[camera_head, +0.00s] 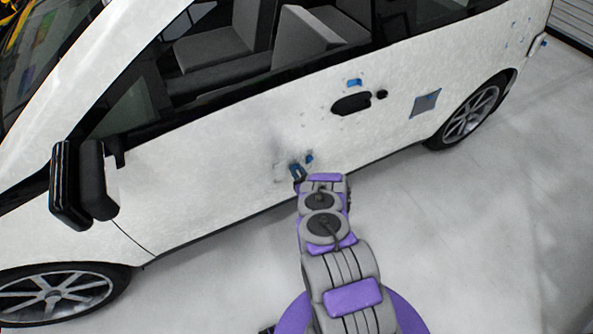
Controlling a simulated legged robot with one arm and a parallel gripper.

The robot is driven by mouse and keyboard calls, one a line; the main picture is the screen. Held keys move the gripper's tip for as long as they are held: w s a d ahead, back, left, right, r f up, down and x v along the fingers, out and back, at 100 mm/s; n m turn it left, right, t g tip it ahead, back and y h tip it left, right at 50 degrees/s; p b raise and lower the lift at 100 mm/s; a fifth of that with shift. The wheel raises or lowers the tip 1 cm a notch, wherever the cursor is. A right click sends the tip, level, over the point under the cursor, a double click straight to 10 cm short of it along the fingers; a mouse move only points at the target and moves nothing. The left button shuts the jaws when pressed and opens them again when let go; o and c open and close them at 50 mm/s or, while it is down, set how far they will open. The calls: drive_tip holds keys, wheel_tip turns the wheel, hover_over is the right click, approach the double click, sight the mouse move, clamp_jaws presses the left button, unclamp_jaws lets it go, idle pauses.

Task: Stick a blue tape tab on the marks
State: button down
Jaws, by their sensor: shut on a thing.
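A white car stands side-on, its door panel (205,175) speckled and scuffed. Dark smudged marks (277,152) show low on the door. My gripper (297,171) is at the door beside these marks, small and partly hidden by my arm. It is shut on a blue tape tab (295,167), which lies at or very near the panel; I cannot tell whether it touches. Another small blue tab (309,158) is on the door just right of it. A further blue tab (354,82) is above the dark door handle (351,104).
A grey-blue square patch (425,103) is on the rear door area. More blue bits (529,45) dot the rear. The black side mirror (83,186) sticks out at left. The pale floor (480,240) is clear at right.

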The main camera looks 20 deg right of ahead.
drive_tip(key=shift+s, duration=0.45)
idle(0.3)
drive_tip(key=s, duration=0.7)
drive_tip(key=shift+d+p, duration=0.15)
drive_tip(key=shift+p, duration=0.3)
idle(0.5)
